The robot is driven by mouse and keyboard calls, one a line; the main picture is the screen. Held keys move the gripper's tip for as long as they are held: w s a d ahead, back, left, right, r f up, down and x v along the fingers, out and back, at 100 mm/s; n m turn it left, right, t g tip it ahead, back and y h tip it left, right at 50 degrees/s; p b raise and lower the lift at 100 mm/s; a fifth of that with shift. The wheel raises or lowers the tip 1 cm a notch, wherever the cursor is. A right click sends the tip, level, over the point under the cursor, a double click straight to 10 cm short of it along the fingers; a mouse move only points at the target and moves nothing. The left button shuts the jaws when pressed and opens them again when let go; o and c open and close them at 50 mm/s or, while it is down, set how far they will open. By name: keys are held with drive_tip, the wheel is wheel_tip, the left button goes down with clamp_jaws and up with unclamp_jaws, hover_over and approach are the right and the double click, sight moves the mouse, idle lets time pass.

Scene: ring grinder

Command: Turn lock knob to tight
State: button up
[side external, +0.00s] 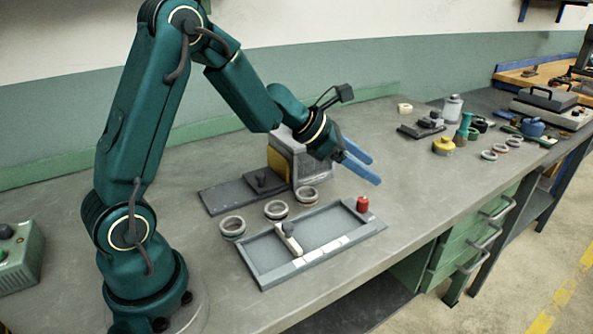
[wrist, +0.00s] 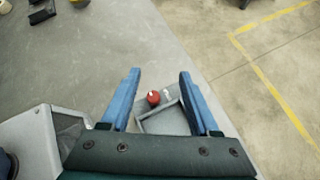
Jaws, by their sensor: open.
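A small red knob (side external: 362,204) stands upright at the far right corner of a shallow grey tray (side external: 372,234). In the wrist view the red knob (wrist: 153,98) has a white mark on its top, and a small pale label lies just right of it. The mark's exact setting is too small to read. My gripper (side external: 366,167) is open and empty, above and apart from the knob. In the wrist view the knob shows between the two blue fingers of my gripper (wrist: 159,74). A white bar (side external: 289,239) with a dark knob lies in the tray.
Three rings (side external: 276,209) sit behind the tray. A grey block-shaped machine (side external: 312,160) with a yellow side and a dark plate (side external: 228,196) stand behind them. A yellow pot (side external: 443,146) and several small items are farther right. The bench between is clear.

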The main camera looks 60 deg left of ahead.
drive_tip(key=s+d+r+m+h, duration=0.2)
drive_tip(key=s+d+r+m, duration=0.9)
drive_tip(key=d+r+m, duration=0.1)
drive_tip(key=shift+r+m+g, duration=0.4)
drive_tip(key=shift+r+m, duration=0.1)
drive_tip(key=shift+r, duration=0.6)
drive_tip(key=shift+w, duration=0.1)
